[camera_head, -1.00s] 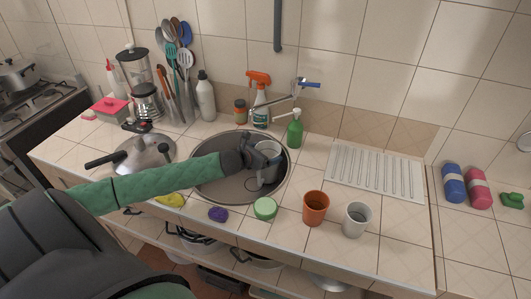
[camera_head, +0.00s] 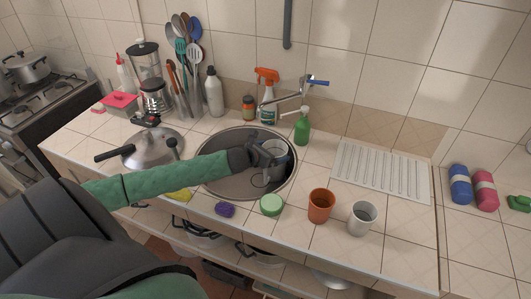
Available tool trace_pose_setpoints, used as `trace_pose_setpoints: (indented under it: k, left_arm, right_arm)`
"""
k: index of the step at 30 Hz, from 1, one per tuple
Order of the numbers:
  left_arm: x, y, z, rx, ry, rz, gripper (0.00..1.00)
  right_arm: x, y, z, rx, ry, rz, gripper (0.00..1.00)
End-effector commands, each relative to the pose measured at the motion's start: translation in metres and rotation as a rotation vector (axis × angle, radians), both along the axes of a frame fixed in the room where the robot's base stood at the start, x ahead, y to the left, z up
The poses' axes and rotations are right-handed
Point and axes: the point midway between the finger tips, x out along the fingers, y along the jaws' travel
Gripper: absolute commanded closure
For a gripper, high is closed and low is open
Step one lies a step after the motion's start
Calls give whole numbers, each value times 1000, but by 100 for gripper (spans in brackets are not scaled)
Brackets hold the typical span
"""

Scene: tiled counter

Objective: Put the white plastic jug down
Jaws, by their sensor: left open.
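The white plastic jug (camera_head: 283,160) is inside the round metal sink (camera_head: 215,183), toward its right side. It looks pale grey in the shade and is partly hidden by my left gripper. My left gripper (camera_head: 268,157) reaches into the sink from the left, right up against the jug's near left side. Its jaws are open, and I cannot tell whether the fingers touch the jug. A thin dark loop shows just below the gripper. My right gripper is not in view.
An orange cup (camera_head: 321,207) and a white cup (camera_head: 362,219) stand right of the sink. A green round item (camera_head: 271,205) and a purple sponge (camera_head: 225,209) lie at the front edge. The tap (camera_head: 297,95) and a green soap bottle (camera_head: 302,128) stand behind.

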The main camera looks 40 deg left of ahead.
Motion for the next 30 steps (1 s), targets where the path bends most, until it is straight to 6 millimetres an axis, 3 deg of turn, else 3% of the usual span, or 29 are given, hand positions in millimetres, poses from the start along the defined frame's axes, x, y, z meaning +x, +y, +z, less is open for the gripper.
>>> trace_pose_setpoints:
  k: [4,7,30]
  left_arm:
    - [-12,3,2,1,2,0,0]
    - [-23,5,6,2,3,-1,0]
    - [-91,18,36,0,2,1,0]
  right_arm:
    - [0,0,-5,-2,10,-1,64]
    - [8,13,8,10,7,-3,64]
    - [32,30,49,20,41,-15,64]
